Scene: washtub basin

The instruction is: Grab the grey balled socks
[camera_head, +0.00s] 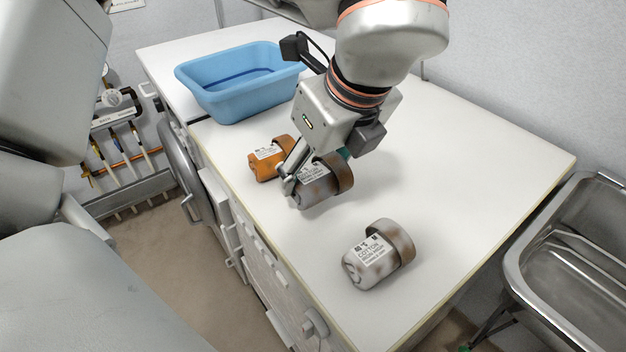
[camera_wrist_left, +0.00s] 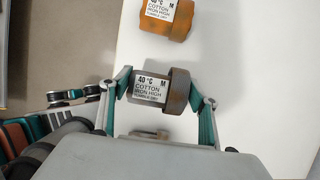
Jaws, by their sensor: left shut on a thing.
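The grey balled socks (camera_head: 318,188) are a rounded bundle with a brown band at one end and a white care label. They are at the white worktop, between the fingers of my left gripper (camera_head: 314,174), which is shut on them. In the left wrist view the grey socks (camera_wrist_left: 152,97) sit between the two fingertips of the left gripper (camera_wrist_left: 161,88), one at each end of the bundle. I cannot tell whether they touch the worktop. My right gripper is not in view.
Orange balled socks (camera_head: 264,163) lie just beside the grey ones; they also show in the left wrist view (camera_wrist_left: 164,22). Whitish-brown balled socks (camera_head: 366,266) lie nearer the front. A blue basin (camera_head: 238,104) stands at the back left. A metal sink (camera_head: 530,262) is at right. The worktop's right side is clear.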

